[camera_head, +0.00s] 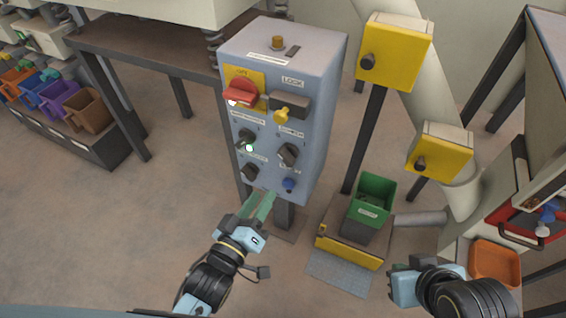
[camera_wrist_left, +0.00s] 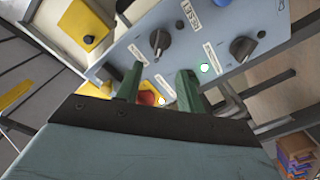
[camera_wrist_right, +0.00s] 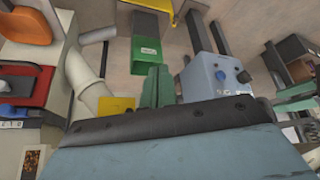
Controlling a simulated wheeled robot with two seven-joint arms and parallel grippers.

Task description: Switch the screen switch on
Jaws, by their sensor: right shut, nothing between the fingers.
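A blue-grey control box (camera_head: 272,95) stands upright in the head view. Its face carries black rotary knobs, small labels, a red switch (camera_head: 240,92) on a yellow plate and a blue button (camera_head: 289,184). The labels are too blurred for me to pick out the screen switch surely. A green lamp (camera_head: 249,148) is lit beside the middle-left knob (camera_head: 246,136). My left gripper (camera_head: 264,206) is open and empty, below and in front of the box. The left wrist view shows two black knobs (camera_wrist_left: 160,40) (camera_wrist_left: 243,47) beyond its fingers. My right gripper (camera_head: 392,282) is shut and empty, far right of the box.
A green bin (camera_head: 372,199) stands on a low platform right of the box. Yellow boxes (camera_head: 393,52) (camera_head: 440,151) stand behind it, near a pale pipe. An orange tray (camera_head: 494,264) is at right. A yellow padlock (camera_head: 282,116) hangs on the box face.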

